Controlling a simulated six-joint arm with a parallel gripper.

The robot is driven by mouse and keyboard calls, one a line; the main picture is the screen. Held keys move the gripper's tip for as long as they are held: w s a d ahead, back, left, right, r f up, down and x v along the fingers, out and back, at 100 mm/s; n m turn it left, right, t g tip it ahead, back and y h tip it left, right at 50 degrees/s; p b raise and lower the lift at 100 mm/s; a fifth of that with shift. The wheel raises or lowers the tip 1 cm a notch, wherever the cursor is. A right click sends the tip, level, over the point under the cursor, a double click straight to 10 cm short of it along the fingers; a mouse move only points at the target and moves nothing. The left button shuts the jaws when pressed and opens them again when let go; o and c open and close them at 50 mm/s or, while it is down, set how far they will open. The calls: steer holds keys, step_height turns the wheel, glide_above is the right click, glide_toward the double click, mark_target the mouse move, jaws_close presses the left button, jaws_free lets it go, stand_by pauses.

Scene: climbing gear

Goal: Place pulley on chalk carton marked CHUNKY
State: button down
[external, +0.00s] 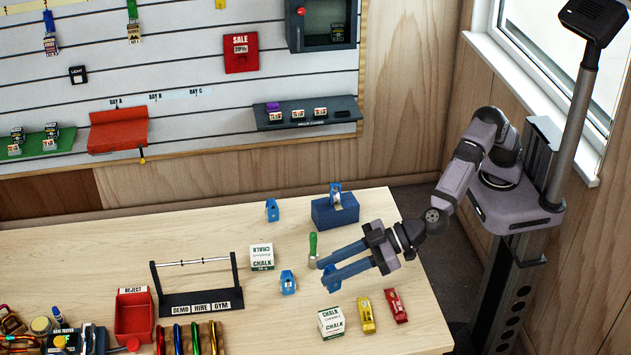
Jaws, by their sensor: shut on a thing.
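My gripper (323,272) reaches left, low over the right part of the bench, and is shut on a blue pulley (331,281), partly hidden by the fingers. Other blue pulleys stand on the bench (288,283), further back (272,210), and on a dark blue block (322,214). One white and green chalk carton (262,257) stands left of my gripper, its top lettering upside down in the picture. Another chalk carton (331,323) stands in front of my gripper. The smaller lettering is too small to tell which one says CHUNKY.
A green-handled brush (313,246) is close to the upper fingertip. Yellow (366,315) and red (396,306) packets lie right of the front carton. A black rack (200,298), a red reject bin (134,315) and several carabiners (194,338) occupy the left. The back-left bench is clear.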

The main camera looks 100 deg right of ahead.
steer(key=shift+f, duration=4.95)
steer(key=shift+f, duration=0.2)
steer(key=c, duration=1.3)
jaws_free()
steer(key=shift+r, duration=0.2)
steer(key=b+v, duration=0.2)
steer(key=v, duration=1)
steer(key=shift+w+d, duration=0.1)
steer(key=shift+d, duration=0.05)
